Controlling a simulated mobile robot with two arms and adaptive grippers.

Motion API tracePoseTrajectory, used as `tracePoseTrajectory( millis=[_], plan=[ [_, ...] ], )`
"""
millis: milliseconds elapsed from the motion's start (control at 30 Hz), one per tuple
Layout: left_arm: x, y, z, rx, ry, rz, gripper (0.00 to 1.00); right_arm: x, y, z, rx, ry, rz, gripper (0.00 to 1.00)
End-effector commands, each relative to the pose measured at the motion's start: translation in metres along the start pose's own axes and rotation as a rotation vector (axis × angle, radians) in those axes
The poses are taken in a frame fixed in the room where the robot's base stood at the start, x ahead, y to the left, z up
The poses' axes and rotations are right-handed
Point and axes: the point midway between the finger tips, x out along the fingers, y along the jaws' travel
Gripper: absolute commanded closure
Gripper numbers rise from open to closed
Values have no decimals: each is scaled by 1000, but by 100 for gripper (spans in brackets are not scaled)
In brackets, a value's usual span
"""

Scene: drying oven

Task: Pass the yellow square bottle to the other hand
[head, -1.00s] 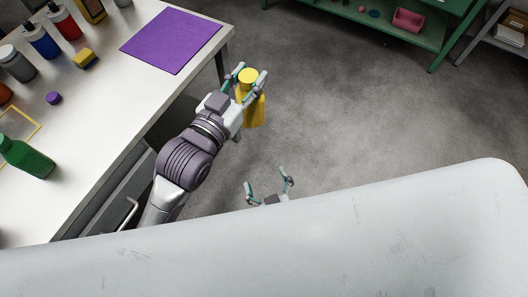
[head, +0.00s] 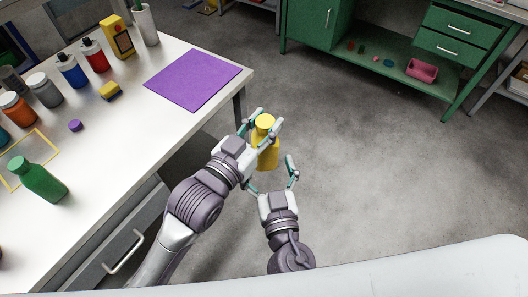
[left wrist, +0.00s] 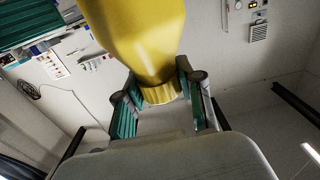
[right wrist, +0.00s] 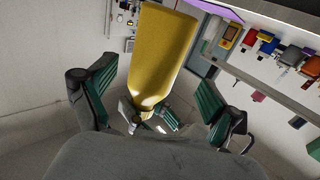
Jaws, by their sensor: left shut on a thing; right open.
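The yellow square bottle (head: 267,157) is held in the air off the table's right side in the head view. My left gripper (head: 264,118) is shut on it near its cap end. The bottle also fills the top of the left wrist view (left wrist: 140,35), its narrow end between the fingers. My right gripper (head: 272,176) is open just below the bottle in the head view.
The white table (head: 130,140) at left carries a purple mat (head: 193,79), a green bottle (head: 38,181), a sponge (head: 109,91) and several jars. A green cabinet (head: 400,70) with a pink bin (head: 422,69) stands at the back. The floor at right is clear.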

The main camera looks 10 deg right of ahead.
Motion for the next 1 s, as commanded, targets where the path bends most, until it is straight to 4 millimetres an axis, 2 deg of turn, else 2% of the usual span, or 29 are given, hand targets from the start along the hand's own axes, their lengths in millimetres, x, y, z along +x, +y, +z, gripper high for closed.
tracePoseTrajectory(
  millis=[100, 233, 633, 1000],
  plan=[
    [0, 0, 0, 0, 1, 0, 98, 19, 0, -1, -1, 3, -1, 10],
    [0, 0, 0, 0, 1, 0, 98, 32, 0, 0, 0, 1, -1, 10],
    [0, 0, 0, 0, 1, 0, 98, 38, 0, 0, 0, -1, -1, 10],
    [0, 1, 0, -2, 1, 2, 98, 38, -2, 0, 0, -1, -4, 72]
  ],
)
